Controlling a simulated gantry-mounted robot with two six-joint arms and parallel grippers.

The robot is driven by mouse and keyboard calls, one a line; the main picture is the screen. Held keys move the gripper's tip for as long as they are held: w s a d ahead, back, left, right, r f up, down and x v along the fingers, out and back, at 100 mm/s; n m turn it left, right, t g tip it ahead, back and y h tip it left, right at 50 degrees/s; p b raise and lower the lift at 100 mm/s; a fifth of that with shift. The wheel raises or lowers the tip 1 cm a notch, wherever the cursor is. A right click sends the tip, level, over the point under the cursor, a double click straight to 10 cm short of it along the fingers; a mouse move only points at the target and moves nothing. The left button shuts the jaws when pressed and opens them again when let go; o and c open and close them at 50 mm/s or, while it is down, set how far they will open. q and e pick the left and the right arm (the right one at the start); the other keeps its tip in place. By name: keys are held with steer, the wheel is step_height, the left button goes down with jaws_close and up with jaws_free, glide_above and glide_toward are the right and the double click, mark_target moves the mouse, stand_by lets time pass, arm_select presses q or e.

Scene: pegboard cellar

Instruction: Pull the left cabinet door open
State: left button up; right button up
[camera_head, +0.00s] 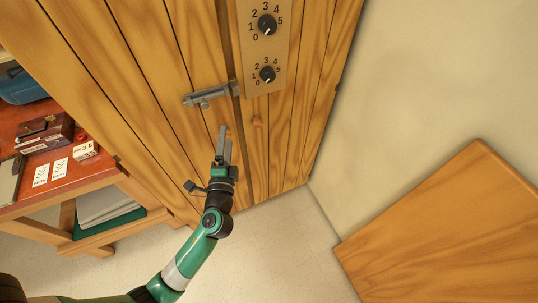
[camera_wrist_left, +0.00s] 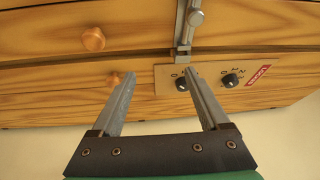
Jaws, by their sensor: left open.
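The left cabinet door (camera_head: 150,75) is a wide plank door and looks closed against the narrower right door (camera_head: 311,85). A grey slide bolt (camera_head: 207,95) lies on it and reaches the seam; it also shows in the left wrist view (camera_wrist_left: 190,18). Its round wooden knob (camera_wrist_left: 93,39) shows in the left wrist view; the right door's knob (camera_wrist_left: 114,79) sits close to one fingertip. My left gripper (camera_head: 224,131) is open and empty, in front of the doors below the bolt. It partly hides the left knob in the head view. My right gripper is out of view.
A panel with two dials (camera_head: 265,45) is on the right door. A red-brown bench (camera_head: 85,185) with small boxes and cards stands at the left. A wooden tabletop (camera_head: 450,235) is at the lower right, by the pale wall. Bare floor lies between.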

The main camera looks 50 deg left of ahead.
arm_select(q)
step_height(320, 180, down, 11)
steer(key=s+a+g+b, duration=0.1)
steer(key=s+b, duration=0.2)
steer(key=b, duration=0.1)
steer(key=b+x, duration=0.1)
steer(key=x, duration=1)
steer(key=shift+w, duration=0.25)
steer(key=shift+f, duration=0.1)
jaws_close()
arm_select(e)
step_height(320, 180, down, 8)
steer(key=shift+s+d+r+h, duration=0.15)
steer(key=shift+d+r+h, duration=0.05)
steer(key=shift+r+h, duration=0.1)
